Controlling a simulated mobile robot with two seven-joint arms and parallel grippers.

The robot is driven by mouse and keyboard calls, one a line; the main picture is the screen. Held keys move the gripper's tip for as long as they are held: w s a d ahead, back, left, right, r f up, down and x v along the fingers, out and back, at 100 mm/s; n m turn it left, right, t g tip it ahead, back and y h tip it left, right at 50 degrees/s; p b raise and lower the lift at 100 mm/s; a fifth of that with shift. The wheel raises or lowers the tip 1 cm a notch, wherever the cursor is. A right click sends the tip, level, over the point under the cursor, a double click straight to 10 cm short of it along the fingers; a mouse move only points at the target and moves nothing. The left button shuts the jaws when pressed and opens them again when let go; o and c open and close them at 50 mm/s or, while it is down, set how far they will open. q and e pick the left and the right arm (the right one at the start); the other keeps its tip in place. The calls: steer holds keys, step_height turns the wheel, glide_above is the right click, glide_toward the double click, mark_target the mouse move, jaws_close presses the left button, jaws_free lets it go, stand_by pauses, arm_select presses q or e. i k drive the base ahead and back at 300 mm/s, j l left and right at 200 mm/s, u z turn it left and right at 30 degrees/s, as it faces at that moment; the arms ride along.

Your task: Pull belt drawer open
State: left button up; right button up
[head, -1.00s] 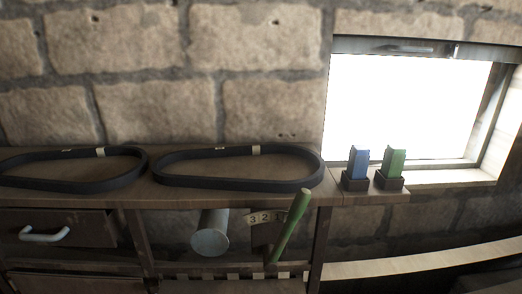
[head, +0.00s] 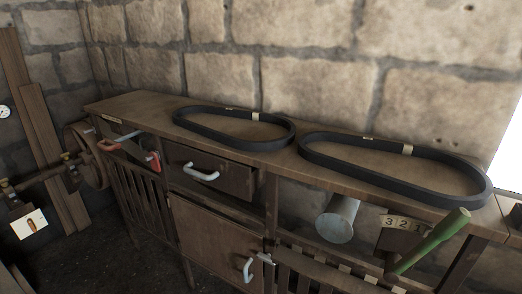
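A dark wooden drawer (head: 236,180) with a pale bar handle (head: 201,173) sits under the bench top, near the middle of the head view. Its front looks about flush with the bench, and I see no clear gap. No label on it is readable, so I cannot tell from the picture whether it is the belt drawer. Two black belts lie flat on the bench top, the left belt (head: 190,131) above the drawer and the right belt (head: 350,174) farther right. Neither of my grippers is in view.
Below the drawer is a cabinet door (head: 205,232) with a pale handle (head: 248,270). A green lever (head: 432,240) stands beside a number plate (head: 403,223) at right, near a grey cylinder (head: 338,219). Red-handled items (head: 153,160) stick out at left. Dark floor (head: 125,265) in front looks clear.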

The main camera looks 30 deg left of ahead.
mark_target(240, 181)
steer(key=u, duration=1.4)
